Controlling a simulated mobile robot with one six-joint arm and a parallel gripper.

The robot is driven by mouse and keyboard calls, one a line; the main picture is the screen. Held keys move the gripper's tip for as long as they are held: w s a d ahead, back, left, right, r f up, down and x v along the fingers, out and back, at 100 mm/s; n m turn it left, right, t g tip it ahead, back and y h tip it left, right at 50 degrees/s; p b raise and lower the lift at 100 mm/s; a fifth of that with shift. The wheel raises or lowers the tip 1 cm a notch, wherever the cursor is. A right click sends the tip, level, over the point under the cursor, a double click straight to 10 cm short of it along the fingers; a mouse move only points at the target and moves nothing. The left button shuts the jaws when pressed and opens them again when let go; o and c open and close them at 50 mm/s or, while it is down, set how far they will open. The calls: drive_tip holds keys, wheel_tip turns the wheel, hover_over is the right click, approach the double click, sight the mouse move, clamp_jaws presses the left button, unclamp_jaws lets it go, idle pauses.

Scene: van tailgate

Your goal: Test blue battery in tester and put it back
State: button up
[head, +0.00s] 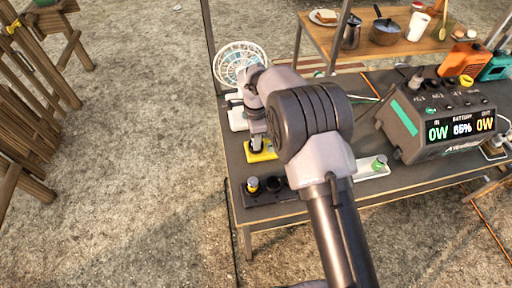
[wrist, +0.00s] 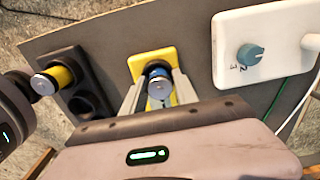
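In the wrist view a blue battery (wrist: 159,88) with a silver end stands upright at the yellow tester (wrist: 139,66). My gripper (wrist: 161,82) has a finger on each side of it, and both look closed against its body. Whether the battery is fully seated is hidden. In the head view the yellow tester (head: 267,155) lies under my gripper (head: 257,143). The black battery holder (wrist: 76,99) is to its left in the wrist view, with a yellow-banded battery (wrist: 55,77) at one end and empty round wells beside it. The holder also shows at the table's near-left corner (head: 283,193).
A white block with a teal knob (wrist: 250,54) stands right of the tester. A power station (head: 432,125) with a lit display fills the table's right side. A fan (head: 240,62) stands at the back left. A white tray (head: 366,170) with a green-topped item lies beyond my arm.

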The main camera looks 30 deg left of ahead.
drive_tip(key=shift+s+d+f, duration=0.3)
drive_tip(key=shift+s+f, duration=0.1)
drive_tip(key=shift+f, duration=0.25)
wheel_tip(320, 180, up, 19)
drive_tip(key=p, duration=0.7)
drive_tip(key=shift+w+a+f, duration=0.15)
drive_tip(key=shift+w+a, duration=0.05)
drive_tip(key=shift+w, duration=0.05)
